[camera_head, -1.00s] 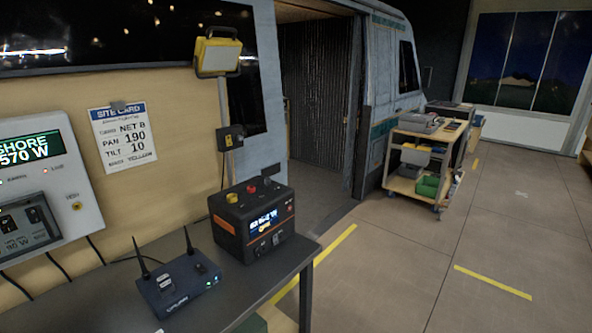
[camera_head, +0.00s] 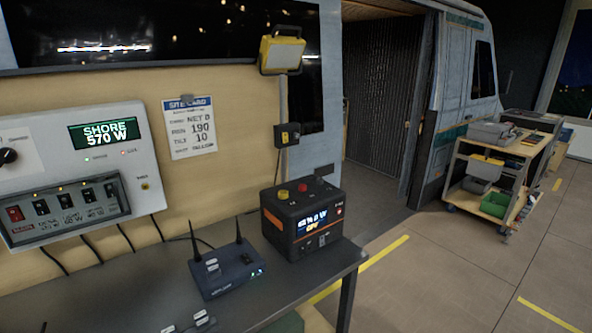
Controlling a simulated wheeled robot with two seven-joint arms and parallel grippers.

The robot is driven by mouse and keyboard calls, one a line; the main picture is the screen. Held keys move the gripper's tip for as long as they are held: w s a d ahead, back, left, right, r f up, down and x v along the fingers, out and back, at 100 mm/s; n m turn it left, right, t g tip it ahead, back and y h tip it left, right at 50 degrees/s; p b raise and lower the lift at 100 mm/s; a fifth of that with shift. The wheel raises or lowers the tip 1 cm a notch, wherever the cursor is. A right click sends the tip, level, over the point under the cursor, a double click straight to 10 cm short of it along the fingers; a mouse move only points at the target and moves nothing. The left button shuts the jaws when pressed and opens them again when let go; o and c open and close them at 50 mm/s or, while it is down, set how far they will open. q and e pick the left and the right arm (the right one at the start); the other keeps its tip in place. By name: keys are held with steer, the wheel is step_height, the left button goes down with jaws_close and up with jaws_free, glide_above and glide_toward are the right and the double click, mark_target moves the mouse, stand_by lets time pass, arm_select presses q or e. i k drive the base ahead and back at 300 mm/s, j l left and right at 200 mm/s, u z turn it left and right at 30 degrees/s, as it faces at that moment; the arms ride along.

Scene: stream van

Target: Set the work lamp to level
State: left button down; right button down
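The work lamp (camera_head: 281,54) is a yellow-framed flood lamp with a pale face and a dark handle on top. It sits on a thin pole against the van's side, and its face looks unlit. A small black box with a yellow part (camera_head: 287,135) is fixed to the pole below it; its setting is too small to read. Neither of my grippers is in view.
A dark table (camera_head: 262,315) carries a router (camera_head: 225,269) and a black-orange power station (camera_head: 302,222). A wall panel (camera_head: 148,150) reads SHORE 570 W above a row of switches. A site card (camera_head: 190,128) hangs beside it. A loaded cart (camera_head: 457,180) stands right.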

mark_target(278, 53)
steer(key=i+l, duration=0.15)
steer(key=l, duration=0.25)
steer(key=i+l, duration=0.1)
steer(key=l, duration=0.25)
steer(key=i+l, duration=0.15)
steer(key=l, duration=0.25)
steer(key=i+l+u, duration=0.1)
steer(key=l, duration=0.3)
steer(key=i+l, duration=0.15)
steer(key=l, duration=0.25)
steer(key=i+l, duration=0.1)
steer(key=l, duration=0.3)
